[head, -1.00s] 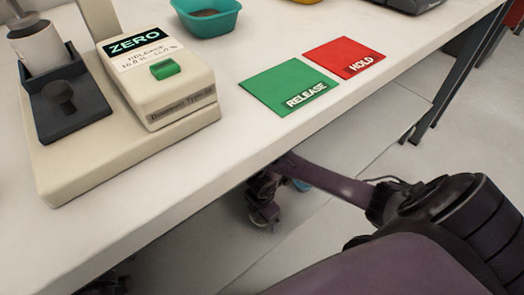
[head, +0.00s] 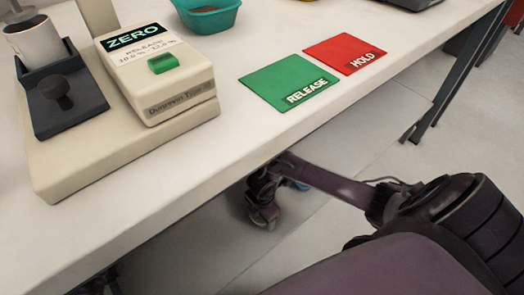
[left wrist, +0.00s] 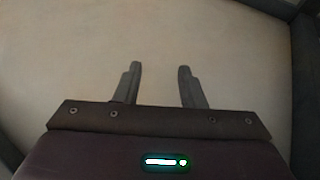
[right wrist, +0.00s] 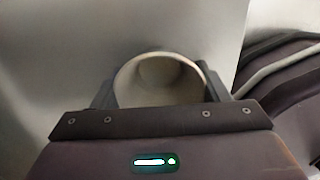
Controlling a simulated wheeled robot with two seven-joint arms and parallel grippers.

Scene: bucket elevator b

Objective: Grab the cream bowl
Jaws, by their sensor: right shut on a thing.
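The cream bowl (right wrist: 162,85) shows in the right wrist view as a round, pale, open vessel between the two fingers of my right gripper (right wrist: 160,98). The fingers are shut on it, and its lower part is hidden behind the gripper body. In the head view my right gripper (head: 264,202) is low, below the table's front edge, and the bowl cannot be made out there. My left gripper (left wrist: 158,82) shows in the left wrist view with its fingers apart and nothing between them, facing a plain beige surface.
The white table (head: 235,130) carries a beige tester (head: 160,75) with a green button, a white cup (head: 36,42) in a dark holder, and a teal tub (head: 208,18). A green RELEASE mat (head: 285,80) and a red HOLD mat (head: 345,52) lie near the front edge.

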